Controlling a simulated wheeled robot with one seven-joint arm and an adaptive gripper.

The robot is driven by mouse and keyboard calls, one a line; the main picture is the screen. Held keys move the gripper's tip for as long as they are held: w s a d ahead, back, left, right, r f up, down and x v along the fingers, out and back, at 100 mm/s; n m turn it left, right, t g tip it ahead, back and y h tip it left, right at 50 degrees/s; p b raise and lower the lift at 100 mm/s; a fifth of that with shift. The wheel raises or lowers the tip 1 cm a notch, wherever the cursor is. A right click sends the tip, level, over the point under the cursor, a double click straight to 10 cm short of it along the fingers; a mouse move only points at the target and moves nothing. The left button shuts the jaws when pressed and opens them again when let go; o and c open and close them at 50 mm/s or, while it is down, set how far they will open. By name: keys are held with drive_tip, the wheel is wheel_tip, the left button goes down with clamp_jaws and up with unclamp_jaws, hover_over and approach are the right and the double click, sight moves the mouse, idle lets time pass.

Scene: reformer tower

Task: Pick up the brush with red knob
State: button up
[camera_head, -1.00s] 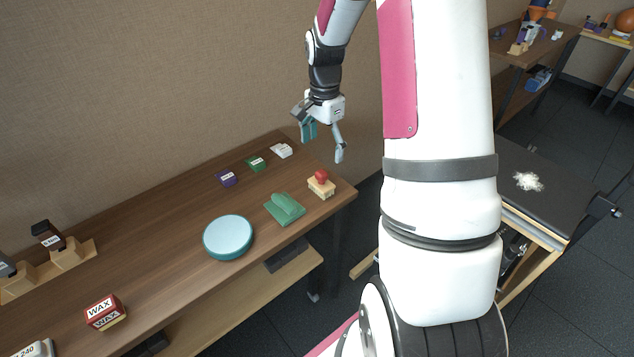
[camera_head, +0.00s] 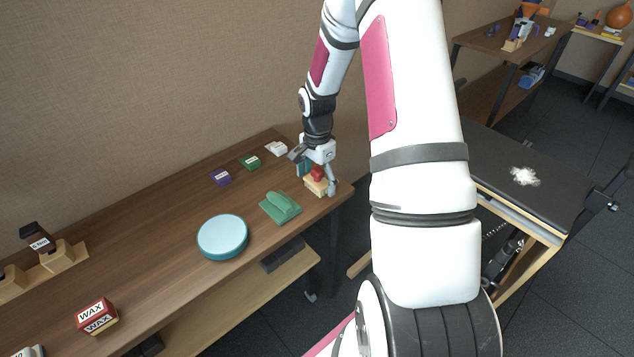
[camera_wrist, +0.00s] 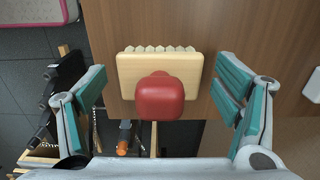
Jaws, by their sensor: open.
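The brush (camera_head: 315,186) is a pale wooden block with a red knob (camera_head: 317,173) on top, standing on the wooden table near its right end. In the wrist view the wooden block of the brush (camera_wrist: 158,66) has a scalloped far edge, and the red knob (camera_wrist: 160,97) faces the camera. My gripper (camera_head: 318,184) is lowered over the brush. In the wrist view my gripper (camera_wrist: 165,90) is open, with one teal-padded finger on each side of the brush and a gap on both sides. Neither finger visibly touches it.
A green sanding block (camera_head: 281,207) and a round teal disc (camera_head: 222,237) lie left of the brush on the table (camera_head: 150,235). Small purple (camera_head: 220,177), green (camera_head: 250,162) and white (camera_head: 276,149) labelled items lie towards the wall. A wax box (camera_head: 97,315) stands further left.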

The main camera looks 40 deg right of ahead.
sight(317, 169)
drive_tip(key=shift+f, duration=0.25)
drive_tip(key=shift+c, duration=0.3)
drive_tip(key=c, duration=1.2)
drive_tip(key=shift+r, duration=0.1)
drive_tip(key=shift+r, duration=0.1)
drive_tip(key=shift+r, duration=0.55)
wheel_tip(317, 169, up, 2)
drive_tip(key=shift+r+p, duration=0.15)
drive_tip(key=shift+p, duration=0.15)
drive_tip(key=s+d, duration=0.1)
drive_tip(key=s, duration=0.4)
drive_tip(key=s+d+r, duration=0.1)
drive_tip(key=s, duration=0.4)
drive_tip(key=s+d+p, duration=0.1)
drive_tip(key=s+d, duration=0.1)
drive_tip(key=s, duration=0.3)
drive_tip(key=shift+s+d+r, duration=0.1)
drive_tip(key=shift+s+r, duration=0.1)
